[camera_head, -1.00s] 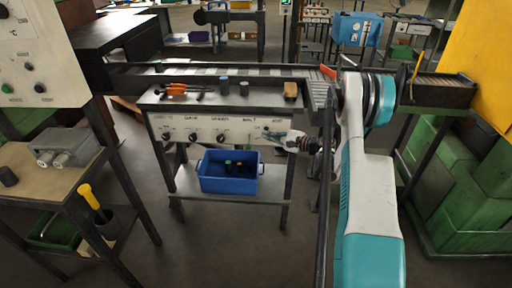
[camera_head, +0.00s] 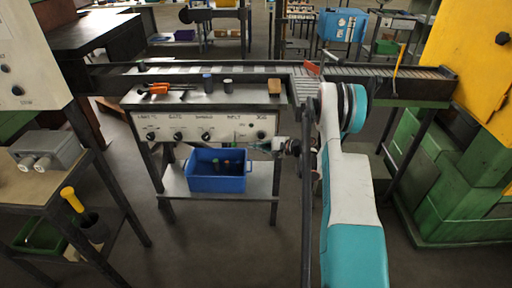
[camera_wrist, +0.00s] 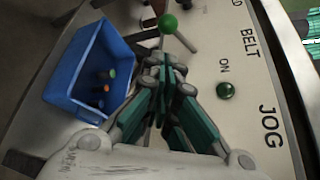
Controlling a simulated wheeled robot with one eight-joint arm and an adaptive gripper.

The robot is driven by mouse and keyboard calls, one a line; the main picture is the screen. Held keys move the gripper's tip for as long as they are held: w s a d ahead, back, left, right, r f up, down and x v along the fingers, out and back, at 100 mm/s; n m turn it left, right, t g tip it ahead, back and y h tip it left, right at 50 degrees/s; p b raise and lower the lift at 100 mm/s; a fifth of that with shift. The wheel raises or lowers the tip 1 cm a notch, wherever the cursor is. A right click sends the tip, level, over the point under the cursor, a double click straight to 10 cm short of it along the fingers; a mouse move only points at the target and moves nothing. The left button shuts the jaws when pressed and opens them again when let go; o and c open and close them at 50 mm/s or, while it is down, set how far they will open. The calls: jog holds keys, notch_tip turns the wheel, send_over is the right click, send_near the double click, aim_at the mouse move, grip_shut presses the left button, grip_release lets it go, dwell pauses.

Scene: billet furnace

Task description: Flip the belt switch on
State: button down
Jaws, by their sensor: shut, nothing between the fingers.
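The belt switch (camera_wrist: 180,34) is a pale lever with a green ball end, under the BELT label. In the wrist view it leans to the upper left from its pivot on the pale panel (camera_wrist: 275,110), away from the ON label. My gripper (camera_wrist: 164,66) is shut and empty, its fingertips just below the ball and lever in that picture. I cannot tell whether they touch. In the head view my gripper (camera_head: 262,146) is at the right end of the panel (camera_head: 174,130), and the lever is too small there to read.
A blue bin (camera_head: 216,178) with small cylinders stands on the shelf below the panel. The conveyor (camera_head: 360,75) runs behind.

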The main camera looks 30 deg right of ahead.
jog(key=b+x, duration=0.1)
jog(key=x, duration=0.6)
jog(key=shift+b, duration=0.4)
